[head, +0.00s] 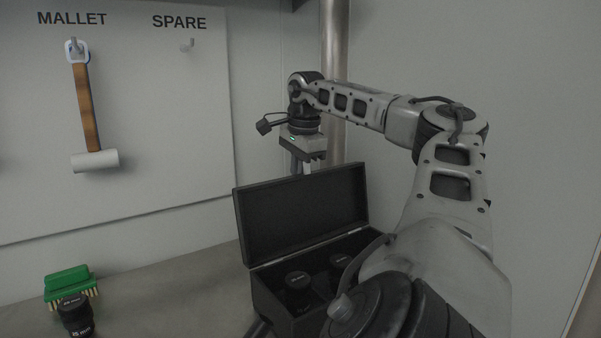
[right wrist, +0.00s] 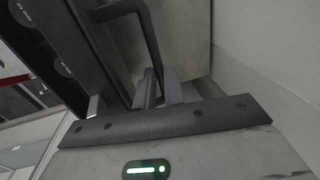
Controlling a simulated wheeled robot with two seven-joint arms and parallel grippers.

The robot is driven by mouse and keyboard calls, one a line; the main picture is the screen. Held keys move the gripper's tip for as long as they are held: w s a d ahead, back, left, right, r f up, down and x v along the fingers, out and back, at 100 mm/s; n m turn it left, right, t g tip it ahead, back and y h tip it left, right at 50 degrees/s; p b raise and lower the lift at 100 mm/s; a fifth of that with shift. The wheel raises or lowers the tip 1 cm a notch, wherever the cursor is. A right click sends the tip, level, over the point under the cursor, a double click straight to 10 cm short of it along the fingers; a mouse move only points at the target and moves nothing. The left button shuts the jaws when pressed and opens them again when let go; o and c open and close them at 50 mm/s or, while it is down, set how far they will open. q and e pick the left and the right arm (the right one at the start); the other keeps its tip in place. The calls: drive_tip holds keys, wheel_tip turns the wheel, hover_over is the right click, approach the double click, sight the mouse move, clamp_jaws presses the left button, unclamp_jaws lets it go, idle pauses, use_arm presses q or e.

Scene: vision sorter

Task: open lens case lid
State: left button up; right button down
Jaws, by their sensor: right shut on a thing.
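The dark lens case (head: 300,325) stands on the bench in the head view, with its lid (head: 302,212) raised roughly upright at the back. Two black lenses (head: 298,283) (head: 341,262) stand inside. My right gripper (head: 304,162) reaches over and behind the lid, its fingertips hidden there. In the right wrist view my right gripper (right wrist: 158,88) is shut on the dark bar handle (right wrist: 147,35) of the lid. Lens tops (right wrist: 62,66) show beyond the lid edge. My left gripper is not in view.
A green brush (head: 70,283) and a black lens (head: 76,315) are on the bench (head: 170,295) at left. A mallet (head: 92,120) hangs on the wall board beside an empty SPARE hook (head: 187,45). A metal post (head: 335,60) stands behind the case.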

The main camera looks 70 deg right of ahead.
drive_tip(key=c, duration=1.5)
unclamp_jaws()
drive_tip(key=shift+w+d+f, duration=0.3)
drive_tip(key=shift+w+f, duration=0.3)
drive_tip(key=shift+f, duration=0.05)
drive_tip(key=shift+c, duration=0.2)
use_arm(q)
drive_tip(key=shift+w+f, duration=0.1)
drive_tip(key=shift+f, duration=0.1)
use_arm(e)
drive_tip(key=shift+o, duration=0.2)
drive_tip(key=shift+w, duration=0.1)
use_arm(q)
drive_tip(key=p, duration=0.2)
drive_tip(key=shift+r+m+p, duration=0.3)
drive_tip(key=shift+p, duration=0.05)
use_arm(e)
drive_tip(key=s+a+r, duration=0.2)
drive_tip(key=s+r, duration=0.1)
drive_tip(key=r, duration=1.4)
drive_tip(key=shift+s+r, duration=0.15)
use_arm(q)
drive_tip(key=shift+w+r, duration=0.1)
